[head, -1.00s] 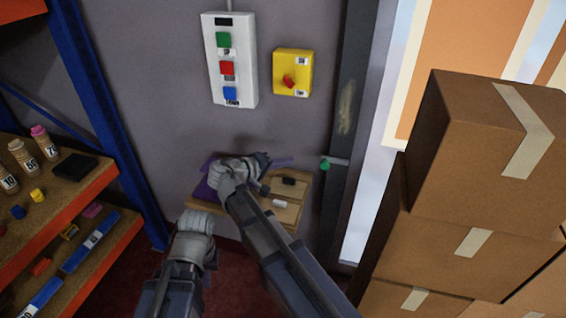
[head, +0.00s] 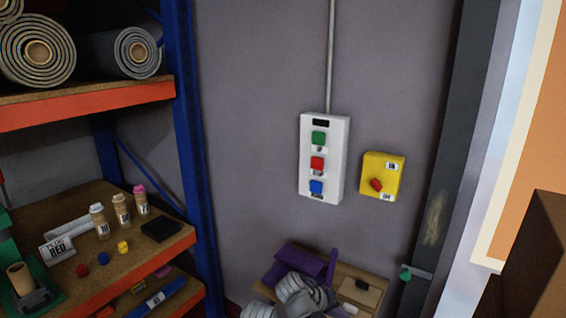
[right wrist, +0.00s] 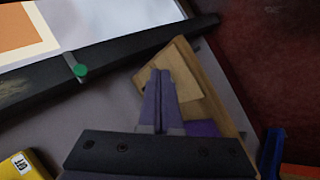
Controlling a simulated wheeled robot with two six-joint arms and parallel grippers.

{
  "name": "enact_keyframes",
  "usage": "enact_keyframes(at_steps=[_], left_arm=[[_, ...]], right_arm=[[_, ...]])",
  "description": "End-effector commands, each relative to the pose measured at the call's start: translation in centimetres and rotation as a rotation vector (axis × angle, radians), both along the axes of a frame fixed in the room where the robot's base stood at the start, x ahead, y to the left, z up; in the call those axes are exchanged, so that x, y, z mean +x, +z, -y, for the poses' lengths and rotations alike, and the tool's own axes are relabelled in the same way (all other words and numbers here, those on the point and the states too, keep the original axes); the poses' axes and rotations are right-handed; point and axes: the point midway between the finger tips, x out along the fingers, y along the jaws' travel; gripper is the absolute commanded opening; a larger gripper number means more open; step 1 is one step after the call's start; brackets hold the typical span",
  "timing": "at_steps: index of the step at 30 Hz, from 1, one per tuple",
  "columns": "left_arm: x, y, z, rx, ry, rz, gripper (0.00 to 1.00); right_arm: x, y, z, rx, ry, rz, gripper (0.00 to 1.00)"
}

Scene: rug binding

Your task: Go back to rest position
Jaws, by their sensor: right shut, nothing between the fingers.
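My right gripper (right wrist: 158,100) shows in the right wrist view with its two fingers together and nothing between them. It is over a small wooden wall shelf (right wrist: 190,62). In the head view my grey right wrist is at the bottom edge, in front of that shelf (head: 378,284), and hides part of it. A purple item (head: 296,262) lies at the shelf's left side; part of it also shows beside the fingers in the right wrist view (right wrist: 203,128). The fingers of my left gripper do not show; only a grey piece of my arm shows at the bottom edge.
A rack (head: 100,112) with rolled rugs (head: 36,52), bottles and small coloured pieces stands at left. A white button box (head: 323,160) and a yellow switch box (head: 382,176) are on the wall. A cardboard box (head: 540,262) is at lower right. A dark post stands right of the shelf.

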Motion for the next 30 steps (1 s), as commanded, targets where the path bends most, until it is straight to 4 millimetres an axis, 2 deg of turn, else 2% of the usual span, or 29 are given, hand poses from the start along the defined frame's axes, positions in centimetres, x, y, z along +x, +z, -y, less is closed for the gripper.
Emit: enact_keyframes(at_steps=[1, 6, 9, 12, 17, 30], left_arm=[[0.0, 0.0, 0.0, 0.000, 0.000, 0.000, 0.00], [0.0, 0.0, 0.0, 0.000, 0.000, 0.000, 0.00], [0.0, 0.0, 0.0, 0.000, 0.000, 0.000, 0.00], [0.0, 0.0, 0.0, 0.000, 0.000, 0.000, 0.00], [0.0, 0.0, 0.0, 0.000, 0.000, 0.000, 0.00], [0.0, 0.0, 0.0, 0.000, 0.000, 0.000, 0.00]], right_arm=[[-2.7, -1.4, -1.4, 0.084, 0.019, -0.054, 0.00], [-8.7, -4.6, -6.8, 0.353, 0.088, -0.226, 0.00], [-11.2, -5.3, -9.2, 0.463, 0.125, -0.295, 0.00], [-12.7, -5.6, -10.7, 0.531, 0.149, -0.336, 0.00], [-13.4, -5.7, -11.5, 0.567, 0.162, -0.359, 0.00], [-13.3, -5.7, -11.5, 0.567, 0.161, -0.356, 0.00]])
